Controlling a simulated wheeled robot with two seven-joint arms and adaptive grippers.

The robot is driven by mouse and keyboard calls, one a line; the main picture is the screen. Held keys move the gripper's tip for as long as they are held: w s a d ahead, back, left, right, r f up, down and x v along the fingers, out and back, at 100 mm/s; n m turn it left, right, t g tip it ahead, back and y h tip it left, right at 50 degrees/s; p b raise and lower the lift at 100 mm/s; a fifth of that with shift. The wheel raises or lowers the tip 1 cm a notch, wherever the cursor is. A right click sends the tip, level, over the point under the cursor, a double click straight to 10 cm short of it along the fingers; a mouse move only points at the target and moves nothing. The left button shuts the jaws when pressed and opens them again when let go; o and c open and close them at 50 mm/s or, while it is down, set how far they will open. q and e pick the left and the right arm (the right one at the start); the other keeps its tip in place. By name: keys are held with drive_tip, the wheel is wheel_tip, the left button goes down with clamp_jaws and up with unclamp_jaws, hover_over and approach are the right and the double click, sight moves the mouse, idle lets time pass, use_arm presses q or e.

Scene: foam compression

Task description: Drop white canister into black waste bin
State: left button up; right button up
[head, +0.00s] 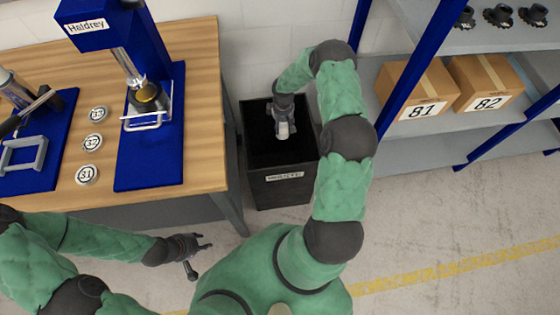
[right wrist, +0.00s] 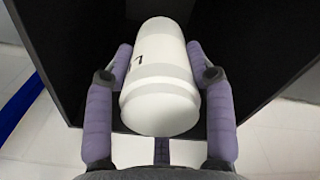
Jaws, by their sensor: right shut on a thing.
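The black waste bin (head: 284,190) stands on the floor just right of the wooden table. My right gripper (head: 283,125) reaches down over the bin's opening. It is shut on the white canister (head: 284,131), which shows large in the right wrist view (right wrist: 160,75) between the two fingers (right wrist: 163,75). The canister has a grey band and a dark mark on its side. The dark inside of the bin lies behind it. My left gripper (head: 197,243) is open and empty, low in front of the table.
The wooden table (head: 205,50) holds a blue press labelled Heidrey (head: 150,125) and several round labelled discs (head: 92,143). A shelf at the right carries cardboard boxes 81 (head: 418,88) and 82 (head: 485,82). The floor (head: 450,220) at the right is clear.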

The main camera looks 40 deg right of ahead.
drive_tip(key=o, duration=1.2)
drive_tip(key=shift+o, duration=0.2)
drive_tip(key=shift+r, duration=0.1)
wheel_tip(320, 180, up, 12)
drive_tip(key=shift+f, duration=0.1)
